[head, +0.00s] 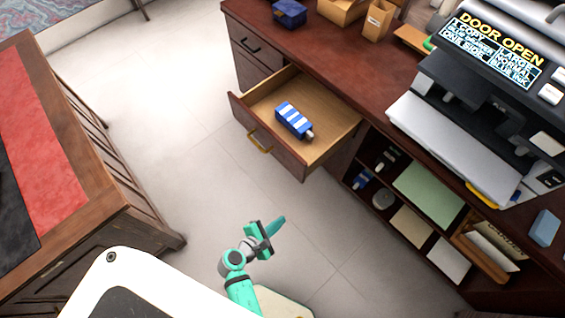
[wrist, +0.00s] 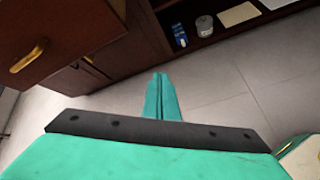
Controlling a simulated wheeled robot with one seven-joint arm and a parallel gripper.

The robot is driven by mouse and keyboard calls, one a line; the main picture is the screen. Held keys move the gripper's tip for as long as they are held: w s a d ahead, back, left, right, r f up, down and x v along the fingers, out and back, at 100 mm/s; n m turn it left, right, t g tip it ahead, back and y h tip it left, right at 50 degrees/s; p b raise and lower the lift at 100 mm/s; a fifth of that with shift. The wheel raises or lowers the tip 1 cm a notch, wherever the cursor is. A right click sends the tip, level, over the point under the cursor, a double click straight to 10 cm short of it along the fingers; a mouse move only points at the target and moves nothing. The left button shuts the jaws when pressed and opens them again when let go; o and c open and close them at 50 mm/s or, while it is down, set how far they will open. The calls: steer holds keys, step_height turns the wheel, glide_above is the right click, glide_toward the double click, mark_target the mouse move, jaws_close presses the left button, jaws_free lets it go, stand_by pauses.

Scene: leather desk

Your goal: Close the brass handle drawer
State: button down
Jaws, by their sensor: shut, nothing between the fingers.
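The brass handle drawer (head: 283,158) is pulled out of the dark wooden desk in the head view. Its brass handle (head: 259,142) is on the front panel, facing lower left. A blue and white striped bottle (head: 294,120) lies inside it. In the wrist view the drawer front (wrist: 60,35) fills the upper left, with the brass handle (wrist: 29,56) on it. My gripper (head: 276,225) is shut and empty, below and apart from the drawer front in the head view. Its closed fingers (wrist: 161,95) point forward in the wrist view.
Another drawer with a black handle (head: 250,45) is shut to the upper left. Open shelves (head: 375,215) with papers and small items are right of the drawer. A printer (head: 470,120) stands on the desk. A wooden cabinet (head: 100,170) stands at left; clear floor (head: 165,120) lies between.

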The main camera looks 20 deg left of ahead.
steer(key=w+a+r+n+t+h, duration=0.2)
steer(key=w+a+r+n, duration=0.15)
steer(key=a+r, duration=0.2)
steer(key=n+t+h, duration=0.2)
steer(key=t, duration=0.2)
glide_toward(290, 157)
steer(key=shift+n, duration=0.25)
steer(key=x, duration=0.6)
steer(key=shift+w+d, duration=0.1)
steer(key=shift+w, duration=0.15)
